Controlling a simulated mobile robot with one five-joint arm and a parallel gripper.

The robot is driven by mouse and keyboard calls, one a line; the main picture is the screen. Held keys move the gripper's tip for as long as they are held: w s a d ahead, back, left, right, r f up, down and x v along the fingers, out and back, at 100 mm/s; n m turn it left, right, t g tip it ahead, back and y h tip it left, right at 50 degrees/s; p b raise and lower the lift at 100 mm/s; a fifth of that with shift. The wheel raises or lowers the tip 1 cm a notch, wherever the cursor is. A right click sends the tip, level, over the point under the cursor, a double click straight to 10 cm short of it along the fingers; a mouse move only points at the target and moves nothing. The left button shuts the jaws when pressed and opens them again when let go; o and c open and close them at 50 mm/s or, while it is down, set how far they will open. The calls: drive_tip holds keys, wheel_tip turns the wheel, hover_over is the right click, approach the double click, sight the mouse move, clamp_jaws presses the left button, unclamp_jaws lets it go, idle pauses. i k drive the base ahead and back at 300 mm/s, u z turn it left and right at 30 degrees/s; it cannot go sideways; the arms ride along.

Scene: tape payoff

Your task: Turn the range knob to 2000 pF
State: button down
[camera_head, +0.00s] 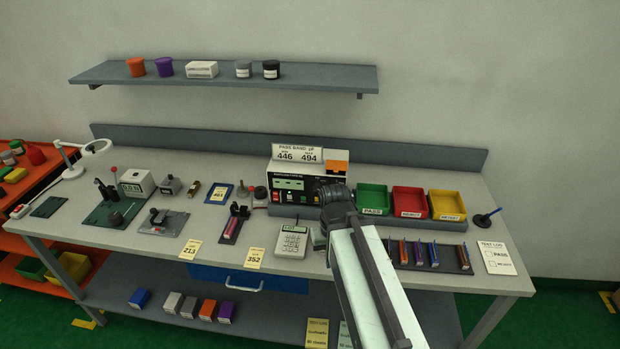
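The meter (291,189), a dark-fronted instrument with a small green display and lit buttons, stands at the back middle of the bench. A sign (298,154) on top reads "PASS BAND pF", 446 and 494. My arm reaches up from the lower right. My dark gripper (336,197) is in front of the meter's right end, and covers that part of the panel. I cannot see the range knob or its setting clearly. I cannot tell whether the gripper touches the meter or whether its fingers are open or shut.
Green (373,198), red (409,202) and yellow (446,205) bins stand right of the gripper. A calculator-like keypad (291,240) lies in front of the meter. A rack of colored strips (430,255) is right of my arm. A shelf (225,75) hangs above.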

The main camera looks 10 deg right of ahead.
sight(316, 185)
drive_tip(key=z, duration=0.7)
drive_tip(key=k, duration=1.15)
drive_tip(key=u, duration=1.5)
drive_tip(key=i, duration=1)
drive_tip(key=z, duration=0.05)
